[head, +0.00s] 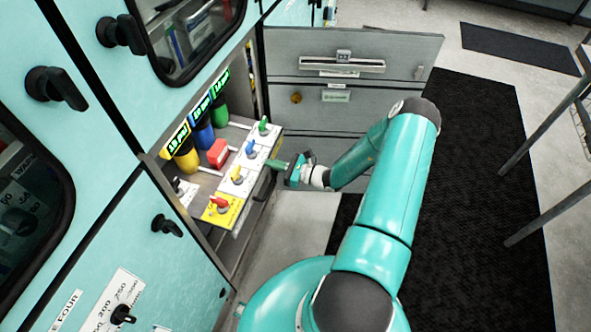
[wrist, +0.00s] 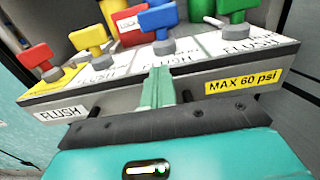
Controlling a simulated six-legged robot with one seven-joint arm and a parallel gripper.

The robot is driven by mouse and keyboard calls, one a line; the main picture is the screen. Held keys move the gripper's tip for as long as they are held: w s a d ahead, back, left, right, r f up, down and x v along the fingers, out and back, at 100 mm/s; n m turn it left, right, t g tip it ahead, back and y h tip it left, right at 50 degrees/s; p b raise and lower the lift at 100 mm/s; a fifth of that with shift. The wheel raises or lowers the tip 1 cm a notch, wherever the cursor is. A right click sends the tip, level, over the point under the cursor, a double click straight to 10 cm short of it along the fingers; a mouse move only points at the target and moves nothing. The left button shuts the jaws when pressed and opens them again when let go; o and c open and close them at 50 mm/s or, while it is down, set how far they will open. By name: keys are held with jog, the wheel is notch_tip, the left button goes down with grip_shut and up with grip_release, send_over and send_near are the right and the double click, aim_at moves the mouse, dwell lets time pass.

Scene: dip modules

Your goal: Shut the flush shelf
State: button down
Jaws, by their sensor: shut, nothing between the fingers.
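The flush shelf (head: 207,184) sticks out of an open cabinet bay at the left of the head view. It carries a row of valves with red, yellow, blue and green handles on labelled plates. In the wrist view its grey front face (wrist: 195,87) spans the picture, with a FLUSH label at left and a yellow "MAX 60 psi" label at right. My gripper (head: 274,164) is shut and empty at the shelf's front edge. In the wrist view its green fingers (wrist: 158,80) overlap the front face near the middle; I cannot tell whether they touch it.
A grey door panel (head: 340,90) stands open behind the shelf. Blue-green cabinet doors with black knobs (head: 165,225) flank the bay. Yellow, blue and green containers (head: 187,158) stand at the shelf's back. Black mats (head: 470,230) cover the open floor at right, beside a metal rack (head: 560,105).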

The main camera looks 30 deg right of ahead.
jog(key=x, duration=1.9)
jog(key=shift+w+a+r, duration=0.2)
jog(key=shift+w+a, duration=0.15)
jog(key=shift+w, duration=0.05)
jog(key=shift+w, duration=0.1)
jog(key=shift+d, duration=0.1)
